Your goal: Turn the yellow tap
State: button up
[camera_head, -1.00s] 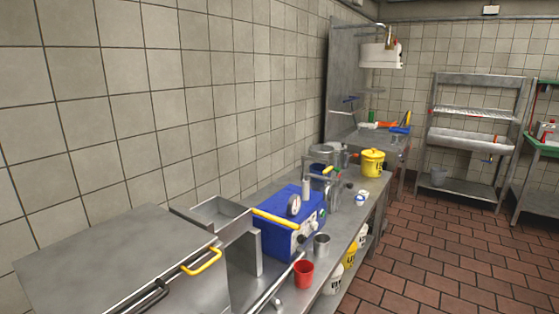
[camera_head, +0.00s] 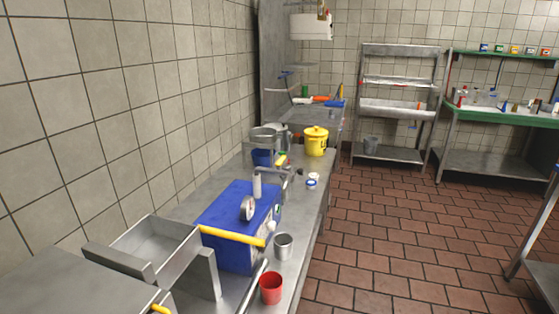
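My gripper is not in view.
A metal cup (camera_head: 283,246) and a red cup (camera_head: 271,288) stand at the counter's front edge. A yellow bucket (camera_head: 316,142) stands farther back. Steel shelves (camera_head: 398,107) and a green-topped table (camera_head: 505,113) stand at the back. The brown tiled floor (camera_head: 400,225) is largely clear.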

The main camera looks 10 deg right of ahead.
aim_at(282, 159)
jog(key=i+l+u, duration=0.1)
jog(key=u, duration=0.3)
jog(key=l+u, duration=0.15)
jog(key=u, duration=0.2)
jog(key=i+l+u, duration=0.1)
jog(key=u, duration=0.3)
jog(key=i+l+u, duration=0.1)
jog(key=l+u, duration=0.3)
jog(key=l, duration=0.8)
jog(key=l+u, duration=0.35)
jog(key=l, duration=0.85)
